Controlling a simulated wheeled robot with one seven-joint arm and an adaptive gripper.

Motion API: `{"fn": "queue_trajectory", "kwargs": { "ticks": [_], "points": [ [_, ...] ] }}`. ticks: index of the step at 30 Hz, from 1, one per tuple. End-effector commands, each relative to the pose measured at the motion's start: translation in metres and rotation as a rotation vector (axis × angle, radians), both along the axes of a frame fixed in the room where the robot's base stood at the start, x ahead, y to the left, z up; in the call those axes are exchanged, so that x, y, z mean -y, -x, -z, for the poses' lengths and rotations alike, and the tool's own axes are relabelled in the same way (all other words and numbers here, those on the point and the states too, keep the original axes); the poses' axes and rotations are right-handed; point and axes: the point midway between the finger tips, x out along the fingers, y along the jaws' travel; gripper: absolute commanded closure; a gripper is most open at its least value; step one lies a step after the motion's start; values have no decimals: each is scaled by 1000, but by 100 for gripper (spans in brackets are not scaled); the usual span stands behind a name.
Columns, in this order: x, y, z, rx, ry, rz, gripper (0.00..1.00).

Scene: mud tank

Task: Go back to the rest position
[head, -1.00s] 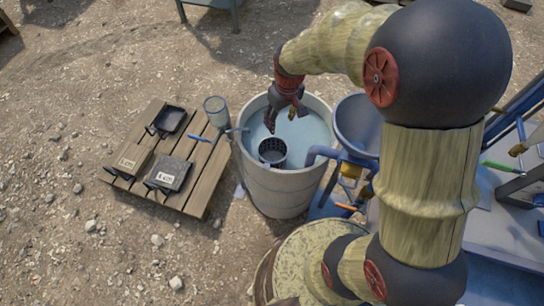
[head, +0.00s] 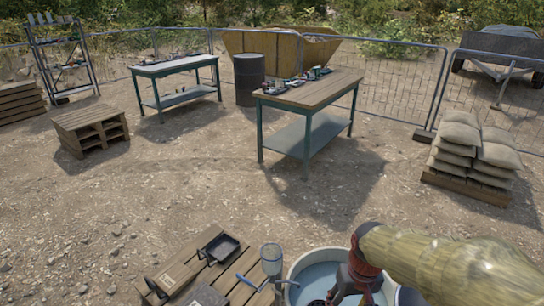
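My gripper (head: 354,292) is at the bottom edge of the head view, a red and dark hand pointing down over the white tank (head: 299,262). Its fingers look spread apart, with nothing seen between them; the tips are close to the picture's edge. My arm reaches in from the lower right. The tank holds bluish water (head: 318,279). A dark edge at the bottom of the picture may be the basket in the tank; most of it is cut off.
A low pallet (head: 240,268) left of the tank carries a black tray (head: 222,246) and a clear jar (head: 271,256). Farther off stand a wooden-topped table (head: 318,90), a grey-topped table (head: 175,65), a dark barrel (head: 249,78) and sandbags (head: 470,145). Open dirt lies between.

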Motion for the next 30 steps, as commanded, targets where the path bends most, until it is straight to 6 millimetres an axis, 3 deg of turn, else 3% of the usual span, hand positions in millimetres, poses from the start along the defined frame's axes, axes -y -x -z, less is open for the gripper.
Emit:
{"fn": "queue_trajectory", "kwargs": {
  "ticks": [1,9,13,18,30],
  "points": [
    [0,12,-17,26,2,15,49],
    [-2,80,-95,201,7,73,49],
    [-2,101,-124,309,7,70,49],
    [-3,109,-153,418,4,65,49],
    [-4,110,-162,445,3,61,49]
  ]
}}
